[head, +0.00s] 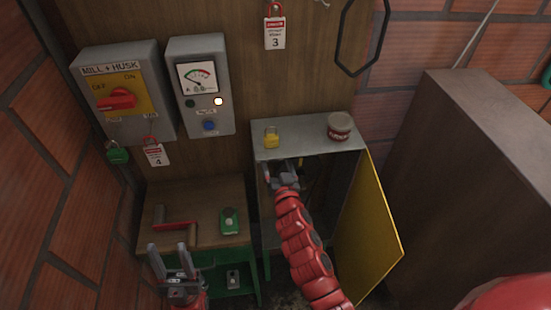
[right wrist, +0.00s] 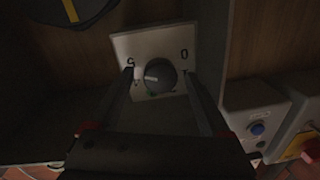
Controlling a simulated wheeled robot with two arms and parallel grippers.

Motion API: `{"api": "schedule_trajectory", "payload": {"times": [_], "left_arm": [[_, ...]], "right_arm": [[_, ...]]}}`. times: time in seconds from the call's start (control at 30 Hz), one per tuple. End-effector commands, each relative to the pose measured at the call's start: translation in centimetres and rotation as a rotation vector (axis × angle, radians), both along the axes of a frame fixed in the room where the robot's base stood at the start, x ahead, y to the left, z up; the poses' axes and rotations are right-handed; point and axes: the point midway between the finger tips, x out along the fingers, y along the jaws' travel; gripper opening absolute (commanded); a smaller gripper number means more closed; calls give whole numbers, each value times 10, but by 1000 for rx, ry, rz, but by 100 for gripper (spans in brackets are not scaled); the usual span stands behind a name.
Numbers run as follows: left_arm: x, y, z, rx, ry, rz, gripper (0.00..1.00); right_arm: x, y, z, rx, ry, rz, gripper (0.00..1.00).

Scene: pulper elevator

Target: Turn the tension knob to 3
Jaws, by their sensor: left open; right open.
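The tension knob (right wrist: 161,75) is a round grey knob with a pale pointer mark, on a light plate (right wrist: 125,45) in the right wrist view. Dark characters stand around it, tilted and hard to read. My right gripper (right wrist: 158,74) is open, with one finger on each side of the knob in the picture; I cannot tell if they touch it. In the head view my right gripper (head: 280,168) reaches into the open cabinet (head: 305,135), and the knob is hidden there. My left gripper (head: 168,248) is open and empty, in front of the small wooden table (head: 160,205).
The cabinet's yellow door (head: 368,225) stands open right of my right arm. A red-handled tool (head: 178,229) and a green item (head: 230,221) lie on the table. Switch boxes hang above.

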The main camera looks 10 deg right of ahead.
Motion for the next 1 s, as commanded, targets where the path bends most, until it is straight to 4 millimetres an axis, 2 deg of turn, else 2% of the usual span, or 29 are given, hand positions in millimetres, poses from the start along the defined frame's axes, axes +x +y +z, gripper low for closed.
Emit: {"api": "schedule_trajectory", "payload": {"times": [0.27,0.7,0.73,1.0], "left_arm": [[0,0,0,0,0,0,50],[0,0,0,0,0,0,50],[0,0,0,0,0,0,50],[0,0,-2,0,0,0,50]], "right_arm": [[1,0,-1,0,1,0,82],[0,0,-1,0,2,0,3],[0,0,-1,0,2,0,0],[0,1,-2,-27,0,3,0]]}}
